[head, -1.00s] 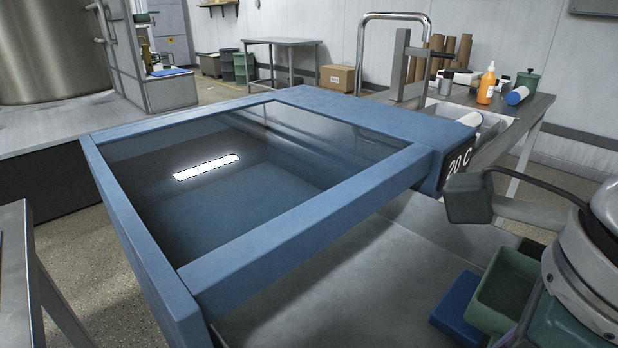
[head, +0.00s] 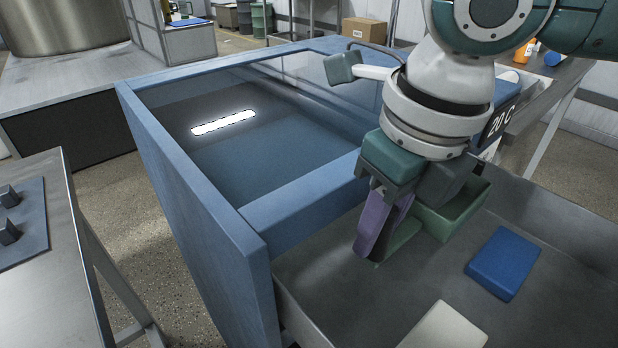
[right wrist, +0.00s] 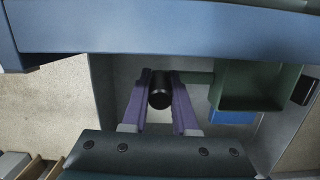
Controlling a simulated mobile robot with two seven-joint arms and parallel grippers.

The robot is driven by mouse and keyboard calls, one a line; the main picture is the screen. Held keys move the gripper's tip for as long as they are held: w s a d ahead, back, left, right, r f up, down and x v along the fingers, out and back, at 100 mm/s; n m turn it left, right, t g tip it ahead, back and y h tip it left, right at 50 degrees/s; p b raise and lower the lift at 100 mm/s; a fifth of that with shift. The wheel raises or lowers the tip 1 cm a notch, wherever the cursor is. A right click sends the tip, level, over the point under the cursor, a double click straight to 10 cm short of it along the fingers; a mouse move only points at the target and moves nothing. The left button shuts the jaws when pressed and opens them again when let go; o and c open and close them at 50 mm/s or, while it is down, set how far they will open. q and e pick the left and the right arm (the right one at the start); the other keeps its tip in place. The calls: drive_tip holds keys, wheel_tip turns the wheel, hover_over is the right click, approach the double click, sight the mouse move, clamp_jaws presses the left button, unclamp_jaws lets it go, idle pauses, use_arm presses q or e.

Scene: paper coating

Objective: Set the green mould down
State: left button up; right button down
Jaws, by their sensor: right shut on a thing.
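The green mould (head: 462,212) is an open box with a side handle, close to the front wall of the blue-framed tank (head: 300,198). My right gripper (head: 372,248), with purple fingers, is shut on its handle. In the right wrist view the mould (right wrist: 262,84) lies right of the fingers (right wrist: 160,95), with a black round grip between them. My wrist hides part of the mould in the head view. I cannot tell whether its underside touches the grey tray (head: 400,295). My left gripper is out of view.
A blue block (head: 503,263) lies on the tray right of the mould, and a whitish block (head: 444,328) lies nearer. The tank holds dark liquid and is marked 20 C. A steel table (head: 85,235) stands at the left. The tray between the blocks is bare.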

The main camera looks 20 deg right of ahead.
sight(393, 212)
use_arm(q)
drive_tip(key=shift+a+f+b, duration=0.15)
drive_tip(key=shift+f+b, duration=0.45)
use_arm(e)
drive_tip(key=shift+w+a+f, duration=0.1)
drive_tip(key=shift+w+f, duration=0.05)
drive_tip(key=shift+f, duration=3.4)
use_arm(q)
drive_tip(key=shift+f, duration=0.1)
use_arm(e)
drive_tip(key=shift+f, duration=0.15)
drive_tip(key=c, duration=0.7)
unclamp_jaws()
use_arm(q)
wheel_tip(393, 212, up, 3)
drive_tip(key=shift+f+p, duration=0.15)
drive_tip(key=shift+p, duration=1.1)
use_arm(e)
drive_tip(key=r, duration=0.3)
drive_tip(key=s+r, duration=0.1)
drive_tip(key=r, duration=0.7)
drive_tip(key=shift+s+d+r, duration=0.1)
drive_tip(key=shift+s+d, duration=0.15)
drive_tip(key=shift+d, duration=0.05)
drive_tip(key=shift+s+r, duration=0.1)
drive_tip(key=shift+r, duration=0.4)
